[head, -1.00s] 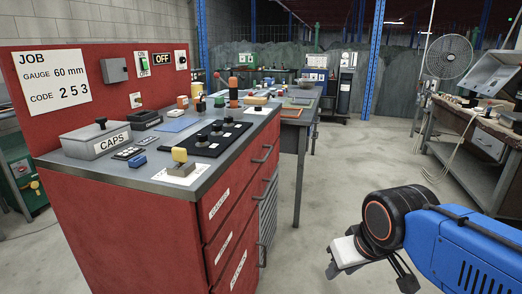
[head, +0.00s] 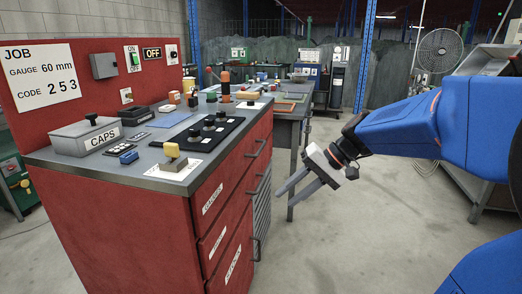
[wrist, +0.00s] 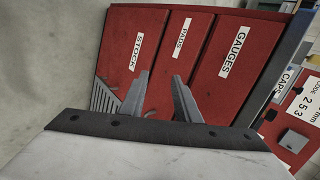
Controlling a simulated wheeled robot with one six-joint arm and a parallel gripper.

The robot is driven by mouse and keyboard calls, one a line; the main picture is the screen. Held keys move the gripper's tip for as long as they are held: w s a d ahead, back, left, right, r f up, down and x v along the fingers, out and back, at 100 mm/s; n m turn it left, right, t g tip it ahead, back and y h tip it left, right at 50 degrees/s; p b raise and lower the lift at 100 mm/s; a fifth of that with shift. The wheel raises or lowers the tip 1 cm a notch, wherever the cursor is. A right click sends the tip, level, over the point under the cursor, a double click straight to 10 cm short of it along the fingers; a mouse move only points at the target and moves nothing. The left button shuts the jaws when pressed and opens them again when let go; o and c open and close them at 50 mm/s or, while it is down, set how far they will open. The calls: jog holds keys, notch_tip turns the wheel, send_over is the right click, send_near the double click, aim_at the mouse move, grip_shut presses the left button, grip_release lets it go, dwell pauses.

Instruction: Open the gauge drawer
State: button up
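The gauge drawer (head: 232,181) is the top red drawer on the right side of the cabinet. Its label looks blurred in the head view but reads GAUGES in the wrist view (wrist: 233,52). The drawer is shut, and its dark bar handle (head: 258,149) stands out near the far end. My gripper (head: 284,199) is open and empty, off the cabinet's drawer side and lower than that handle. Its two fingers point left toward the drawer fronts with a gap between them. In the wrist view the fingers (wrist: 160,76) lie over the PADS and STOCK drawers; the gauge handle is not clear there.
The PADS drawer (wrist: 178,60) and STOCK drawer (wrist: 138,60) are shut below. The cabinet top (head: 140,167) holds a CAPS box (head: 92,137), a yellow-knobbed block (head: 174,160) and other small parts. A grey bench (head: 292,112) stands behind. Floor right of the cabinet is clear.

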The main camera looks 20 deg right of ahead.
jog(key=w+d+r+m+t+y, duration=0.1)
jog(key=w+d+r+y, duration=0.15)
jog(key=w, duration=0.25)
jog(key=w+d+r+t+y, duration=0.1)
jog(key=w+d, duration=0.2)
jog(key=w, duration=0.3)
jog(key=m+t+y, duration=0.2)
jog(key=t, duration=0.1)
send_near(261, 147)
jog(key=x, duration=1)
jog(key=shift+w+f, duration=0.1)
jog(key=shift+f, duration=0.25)
grip_shut()
